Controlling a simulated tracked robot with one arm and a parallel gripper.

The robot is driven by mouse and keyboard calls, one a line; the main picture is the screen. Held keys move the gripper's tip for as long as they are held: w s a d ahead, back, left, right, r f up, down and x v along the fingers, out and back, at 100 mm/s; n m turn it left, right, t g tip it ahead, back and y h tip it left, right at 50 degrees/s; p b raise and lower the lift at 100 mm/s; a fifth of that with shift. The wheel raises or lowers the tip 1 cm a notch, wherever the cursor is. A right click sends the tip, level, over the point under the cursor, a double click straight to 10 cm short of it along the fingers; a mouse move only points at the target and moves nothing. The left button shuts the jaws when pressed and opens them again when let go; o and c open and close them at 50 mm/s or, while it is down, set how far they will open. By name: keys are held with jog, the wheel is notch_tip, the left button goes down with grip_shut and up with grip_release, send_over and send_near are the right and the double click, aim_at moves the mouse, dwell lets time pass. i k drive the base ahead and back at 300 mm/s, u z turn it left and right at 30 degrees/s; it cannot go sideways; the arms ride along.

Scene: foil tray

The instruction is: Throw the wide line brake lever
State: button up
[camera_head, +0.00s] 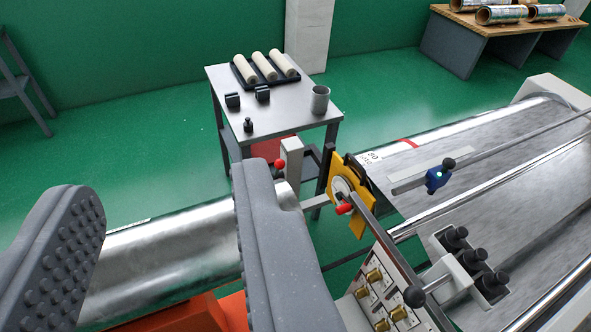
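My gripper (168,190) is open, with its two grey fingers wide apart. No object is held between them; a shiny metal roll (165,250) shows behind the gap. A red-knobbed lever (344,209) sits at a round disc on a yellow plate (361,213), just right of the right finger. A second red knob (280,163) is on a pale post (291,160), beyond the right fingertip. Neither touches my gripper as far as I can see. I see no label telling which is the wide line brake lever. The right finger hides part of the machine behind it.
A control panel (371,315) with brass fittings and a black-knobbed lever (415,296) stands at lower right. Beyond it are several black knobs (473,260), a blue clamp (437,178) and a wide foil bed (500,170). A steel side table (285,122) carries rollers.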

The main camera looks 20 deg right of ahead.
aim_at(279, 164)
jog(key=i, duration=1)
